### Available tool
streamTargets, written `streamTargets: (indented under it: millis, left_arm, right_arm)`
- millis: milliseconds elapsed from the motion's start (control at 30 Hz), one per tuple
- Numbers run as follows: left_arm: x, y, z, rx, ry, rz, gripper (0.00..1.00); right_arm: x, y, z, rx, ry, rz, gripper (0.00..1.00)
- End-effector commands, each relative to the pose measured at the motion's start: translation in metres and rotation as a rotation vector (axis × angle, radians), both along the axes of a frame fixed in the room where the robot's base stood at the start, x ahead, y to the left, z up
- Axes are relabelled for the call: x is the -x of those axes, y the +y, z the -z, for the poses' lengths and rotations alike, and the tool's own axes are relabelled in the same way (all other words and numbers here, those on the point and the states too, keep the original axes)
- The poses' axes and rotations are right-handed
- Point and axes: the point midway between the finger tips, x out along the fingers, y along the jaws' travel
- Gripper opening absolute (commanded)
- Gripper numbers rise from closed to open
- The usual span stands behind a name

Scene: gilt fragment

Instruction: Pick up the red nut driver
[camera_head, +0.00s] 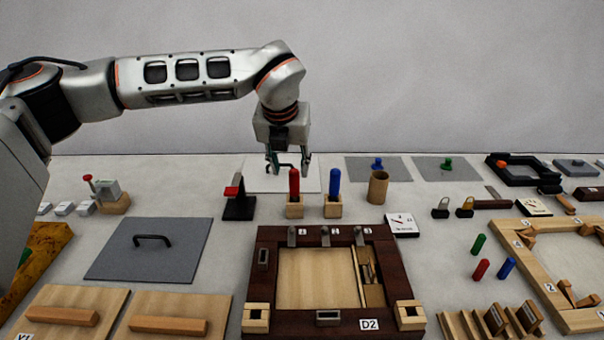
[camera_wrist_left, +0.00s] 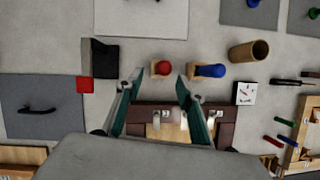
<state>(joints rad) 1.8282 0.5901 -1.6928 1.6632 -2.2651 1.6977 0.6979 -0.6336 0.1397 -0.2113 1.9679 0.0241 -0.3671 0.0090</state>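The red nut driver (camera_head: 294,182) stands upright in a small wooden block, with its red handle on top. It also shows in the left wrist view (camera_wrist_left: 163,68), seen from above, just beyond the gap between my fingertips. My left gripper (camera_head: 290,168) is open and empty, pointing down close to the top of the red handle. In the left wrist view, its two fingers (camera_wrist_left: 155,84) are spread wide and no contact with the handle shows. My right gripper is in neither view.
A blue-handled driver (camera_head: 335,183) in its own block stands close on the right. A black stand with a red top (camera_head: 238,200) is on the left. A wooden cup (camera_head: 378,187) is farther right. A dark framed board (camera_head: 265,320) lies in front.

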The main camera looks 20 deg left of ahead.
Motion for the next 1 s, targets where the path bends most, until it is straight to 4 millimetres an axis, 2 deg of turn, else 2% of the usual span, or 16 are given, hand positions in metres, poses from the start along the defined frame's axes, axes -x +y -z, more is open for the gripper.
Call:
streamTargets:
  millis: [333,467,700,967,1000]
  left_arm:
    - [-0.01,0.0,0.026,0.0,0.002,0.0,0.38]
    - [-0.014,-0.001,0.035,-0.001,0.002,0.001,0.38]
    - [-0.026,-0.002,0.067,0.0,0.003,-0.001,0.38]
    - [-0.03,-0.001,0.073,0.0,0.001,-0.001,0.38]
    - [-0.03,-0.001,0.073,0.0,0.001,-0.001,0.35]
  right_arm:
    - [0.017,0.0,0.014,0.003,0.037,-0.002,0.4]
    - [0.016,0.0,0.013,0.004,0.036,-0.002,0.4]
    - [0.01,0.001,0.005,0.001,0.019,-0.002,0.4]
    - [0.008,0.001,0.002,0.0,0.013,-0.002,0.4]
    - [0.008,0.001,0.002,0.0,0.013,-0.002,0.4]
